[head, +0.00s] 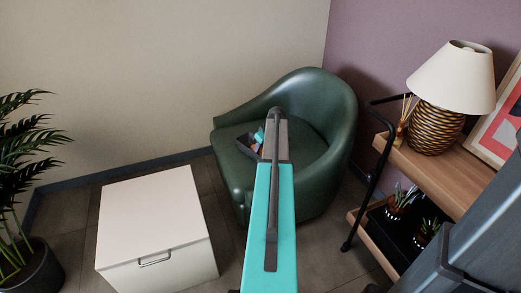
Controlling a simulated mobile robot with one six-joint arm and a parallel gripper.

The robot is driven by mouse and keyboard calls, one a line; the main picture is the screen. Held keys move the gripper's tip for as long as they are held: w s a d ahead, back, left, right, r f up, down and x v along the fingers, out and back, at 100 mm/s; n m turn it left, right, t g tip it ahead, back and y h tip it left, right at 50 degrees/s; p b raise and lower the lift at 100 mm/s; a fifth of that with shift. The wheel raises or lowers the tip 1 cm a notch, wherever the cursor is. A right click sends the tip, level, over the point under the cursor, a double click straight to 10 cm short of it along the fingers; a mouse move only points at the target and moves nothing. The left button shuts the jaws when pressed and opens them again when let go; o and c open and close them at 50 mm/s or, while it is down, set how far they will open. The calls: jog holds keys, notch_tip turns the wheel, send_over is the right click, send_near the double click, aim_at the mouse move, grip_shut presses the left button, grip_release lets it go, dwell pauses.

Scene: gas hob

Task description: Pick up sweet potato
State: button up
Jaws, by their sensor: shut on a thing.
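My arm reaches forward over the green armchair (335,110) in the head view. My gripper (258,139) is at the far end, mostly hidden behind my own arm. It is shut on a small pinkish-brown thing, which looks like the sweet potato (256,147), though it is tiny and partly covered.
A white cabinet (152,215) with a handle stands left of the chair. A potted palm (28,262) is at the far left. On the right, a wooden cart (425,172) carries a lamp (452,80) and small plants. Bare floor shows between cabinet and chair.

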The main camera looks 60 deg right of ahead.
notch_tip(320, 180, up, 8)
jog(key=shift+s+r+p, duration=0.1)
jog(key=shift+r+p, duration=0.15)
jog(key=shift+p, duration=0.65)
